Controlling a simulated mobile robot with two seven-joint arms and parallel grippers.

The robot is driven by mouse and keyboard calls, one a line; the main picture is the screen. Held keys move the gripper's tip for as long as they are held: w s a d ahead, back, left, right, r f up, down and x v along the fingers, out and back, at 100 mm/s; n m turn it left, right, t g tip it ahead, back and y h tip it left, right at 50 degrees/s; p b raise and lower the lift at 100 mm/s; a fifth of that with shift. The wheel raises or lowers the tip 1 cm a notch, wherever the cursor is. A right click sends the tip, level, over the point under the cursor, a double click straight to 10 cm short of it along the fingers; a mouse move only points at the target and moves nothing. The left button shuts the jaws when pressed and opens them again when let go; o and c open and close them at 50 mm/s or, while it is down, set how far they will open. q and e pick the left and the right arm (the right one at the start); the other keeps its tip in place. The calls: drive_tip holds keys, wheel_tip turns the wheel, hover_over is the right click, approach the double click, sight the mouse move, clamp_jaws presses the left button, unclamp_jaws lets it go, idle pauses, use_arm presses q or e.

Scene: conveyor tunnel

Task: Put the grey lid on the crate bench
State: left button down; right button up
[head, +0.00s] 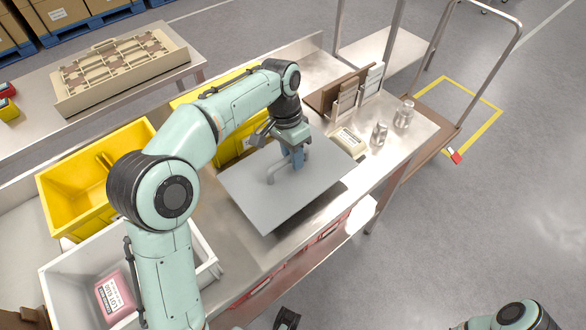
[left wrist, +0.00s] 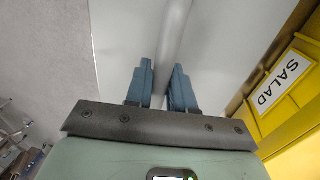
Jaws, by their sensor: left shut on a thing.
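The grey lid (head: 313,190) is a flat square plate with a raised bar handle (head: 270,172). My left gripper (head: 293,160) points down and is shut on the handle. In the left wrist view, the blue fingers (left wrist: 160,88) sit on both sides of the handle (left wrist: 172,40), with the lid (left wrist: 220,35) filling the background. The lid is over the steel crate bench (head: 236,254), near its front edge. I cannot tell whether it touches the bench top.
A yellow crate (head: 235,146) stands behind the lid; its SALAD label (left wrist: 283,80) shows in the wrist view. Another yellow crate (head: 72,192) and a grey crate (head: 60,268) stand at left. A small box (head: 347,142), steel shakers (head: 379,133) and upright boards (head: 345,98) are at right.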

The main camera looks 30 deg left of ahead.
use_arm(q)
drive_tip(key=shift+f+b, duration=0.4)
drive_tip(key=shift+f, duration=1.85)
drive_tip(key=shift+f, duration=0.15)
drive_tip(key=c, duration=1)
unclamp_jaws()
drive_tip(key=shift+o, duration=0.2)
wheel_tip(320, 180, up, 12)
drive_tip(key=a+p, duration=0.2)
drive_tip(key=p, duration=0.1)
drive_tip(key=shift+w, duration=0.45)
